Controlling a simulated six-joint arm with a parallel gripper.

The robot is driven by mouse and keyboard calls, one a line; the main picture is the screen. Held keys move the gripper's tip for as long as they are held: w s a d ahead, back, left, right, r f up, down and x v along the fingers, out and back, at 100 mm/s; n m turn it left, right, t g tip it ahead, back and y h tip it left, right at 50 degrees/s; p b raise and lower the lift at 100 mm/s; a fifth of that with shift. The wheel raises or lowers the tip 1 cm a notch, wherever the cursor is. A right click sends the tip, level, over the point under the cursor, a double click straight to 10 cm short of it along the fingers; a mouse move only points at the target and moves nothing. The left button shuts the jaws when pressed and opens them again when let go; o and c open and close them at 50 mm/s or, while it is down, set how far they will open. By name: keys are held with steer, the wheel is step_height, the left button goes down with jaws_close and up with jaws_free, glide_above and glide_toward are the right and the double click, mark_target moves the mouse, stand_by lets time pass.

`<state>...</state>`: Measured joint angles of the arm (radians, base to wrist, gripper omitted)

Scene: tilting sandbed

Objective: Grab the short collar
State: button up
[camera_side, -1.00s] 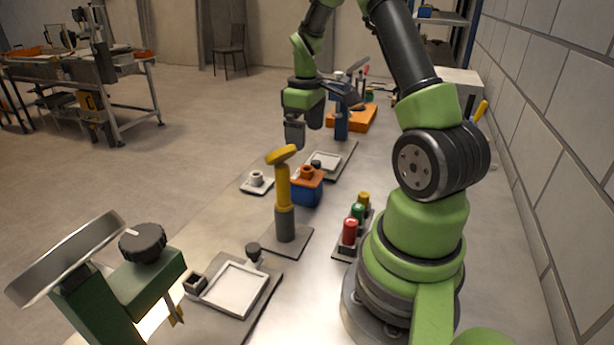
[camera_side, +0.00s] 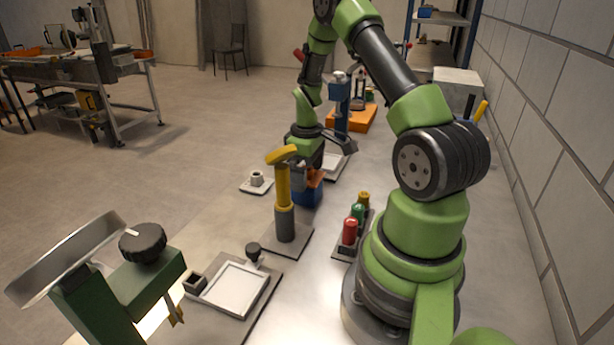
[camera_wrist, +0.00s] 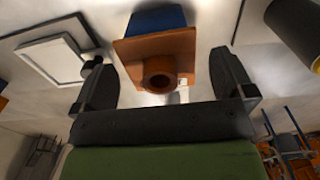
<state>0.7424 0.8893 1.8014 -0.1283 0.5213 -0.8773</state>
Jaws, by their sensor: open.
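An orange piece with a short round collar (camera_wrist: 160,72) sits on a blue block (camera_wrist: 155,20) in the wrist view. In the side view its orange edge (camera_side: 316,180) shows on top of the blue block (camera_side: 307,196), partly hidden by my gripper. My gripper (camera_side: 300,175) is low over the block. In the wrist view my gripper (camera_wrist: 164,62) is open, with one dark finger on each side of the orange piece. The collar lies between the fingers, apparently clear of both.
A yellow-topped post (camera_side: 284,195) stands close in front of the block. A small white cup (camera_side: 257,179) on a plate is to the left. Red, green and yellow pegs (camera_side: 350,230) stand to the right. A white tray (camera_side: 236,288) lies nearer.

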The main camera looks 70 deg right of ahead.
steer(key=c, duration=1)
